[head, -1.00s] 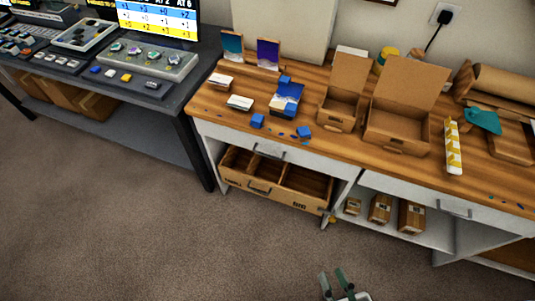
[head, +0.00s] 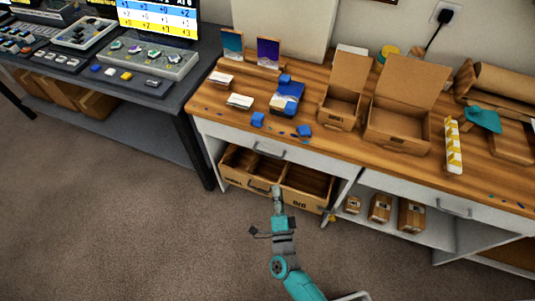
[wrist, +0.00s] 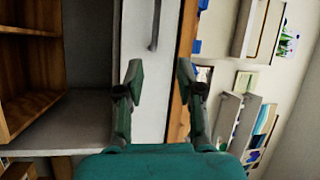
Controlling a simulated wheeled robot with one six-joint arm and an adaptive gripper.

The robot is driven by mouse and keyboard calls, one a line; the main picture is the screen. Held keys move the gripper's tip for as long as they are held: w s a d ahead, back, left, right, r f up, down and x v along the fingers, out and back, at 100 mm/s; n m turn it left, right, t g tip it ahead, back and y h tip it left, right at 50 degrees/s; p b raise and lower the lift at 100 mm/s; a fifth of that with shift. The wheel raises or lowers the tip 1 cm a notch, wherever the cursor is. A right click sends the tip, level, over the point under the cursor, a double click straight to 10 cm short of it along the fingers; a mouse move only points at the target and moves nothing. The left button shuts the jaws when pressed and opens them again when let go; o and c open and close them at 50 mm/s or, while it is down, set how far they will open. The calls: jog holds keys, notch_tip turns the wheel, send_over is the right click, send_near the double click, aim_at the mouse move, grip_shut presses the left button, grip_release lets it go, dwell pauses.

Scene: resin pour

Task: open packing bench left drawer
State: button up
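The packing bench (head: 215,107) has a wooden top and white drawer fronts. The left drawer (head: 235,138) looks shut, with a grey bar handle (head: 269,153). In the wrist view the scene is turned sideways; the white drawer front (wrist: 140,45) and its handle (wrist: 155,27) lie ahead of my fingers. My gripper (head: 277,190) is in front of the bench, below the handle in the head view. In the wrist view my gripper (wrist: 159,78) is open and empty, its fingers apart from the handle.
A wooden crate (head: 262,188) with compartments sits under the left drawer. Small cartons (head: 380,208) stand on the shelf to its right. Open cardboard boxes (head: 398,125) and blue pieces (head: 257,119) are on the top. The carpet (head: 130,235) in front is clear.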

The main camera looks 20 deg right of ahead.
aim_at(267, 154)
jog(key=w+m, duration=0.1)
jog(key=w, duration=0.4)
jog(key=w+r+h, duration=0.1)
jog(key=w, duration=0.4)
jog(key=w+m, duration=0.1)
jog(key=w, duration=0.4)
jog(key=shift+w+d+r+m, duration=0.15)
jog(key=shift+d+r+m, duration=0.1)
jog(key=shift+d+m, duration=0.1)
grip_shut()
